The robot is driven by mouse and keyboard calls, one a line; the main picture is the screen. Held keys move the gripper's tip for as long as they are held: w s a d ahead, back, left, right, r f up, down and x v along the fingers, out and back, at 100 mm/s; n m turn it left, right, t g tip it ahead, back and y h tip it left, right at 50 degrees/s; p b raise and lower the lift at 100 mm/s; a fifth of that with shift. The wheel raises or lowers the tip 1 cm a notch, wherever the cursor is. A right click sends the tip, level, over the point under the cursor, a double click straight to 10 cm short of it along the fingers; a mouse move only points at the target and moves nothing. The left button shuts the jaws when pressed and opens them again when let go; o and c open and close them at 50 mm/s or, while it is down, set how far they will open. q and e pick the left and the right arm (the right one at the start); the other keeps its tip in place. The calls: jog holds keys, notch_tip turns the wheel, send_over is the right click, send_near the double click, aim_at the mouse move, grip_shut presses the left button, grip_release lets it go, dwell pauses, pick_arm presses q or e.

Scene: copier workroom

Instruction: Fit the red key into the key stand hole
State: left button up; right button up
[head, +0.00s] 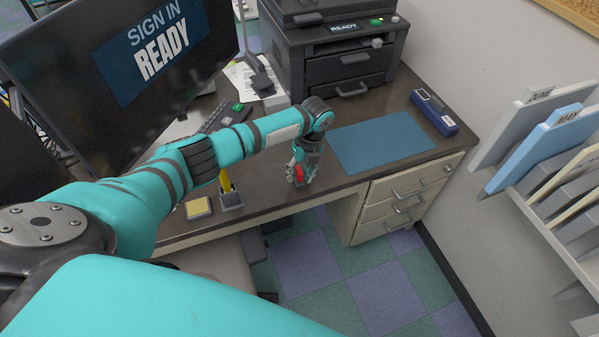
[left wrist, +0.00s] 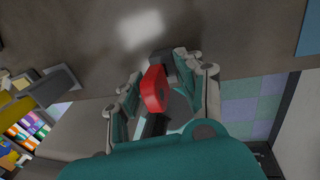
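The red key (head: 299,172) is at the desk's front edge, between the fingers of my left gripper (head: 301,176). In the left wrist view the red key (left wrist: 153,90) shows as a thick red piece between the two fingers (left wrist: 160,78). The left finger is close beside it, and a gap shows toward the right finger, so the gripper looks open around it. A dark grey block (left wrist: 186,68) shows just behind the key; I cannot tell whether it is the key stand. The key's lower part and any hole are hidden. My right gripper is not in view.
A grey holder with a yellow item (head: 231,200) and a yellow note pad (head: 198,208) stand left of the gripper. A blue mat (head: 380,142) lies right of it, with a blue stapler-like object (head: 435,112) beyond. A printer (head: 340,60) and monitor (head: 130,70) stand behind.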

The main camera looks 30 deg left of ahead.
pick_arm(q)
notch_tip(320, 180, up, 12)
jog(key=w+d, duration=0.1)
jog(key=shift+w+d, duration=0.25)
jog(key=shift+w, duration=0.1)
jog(key=shift+d+f, duration=0.1)
jog(key=shift+f, duration=0.05)
dwell(0.5)
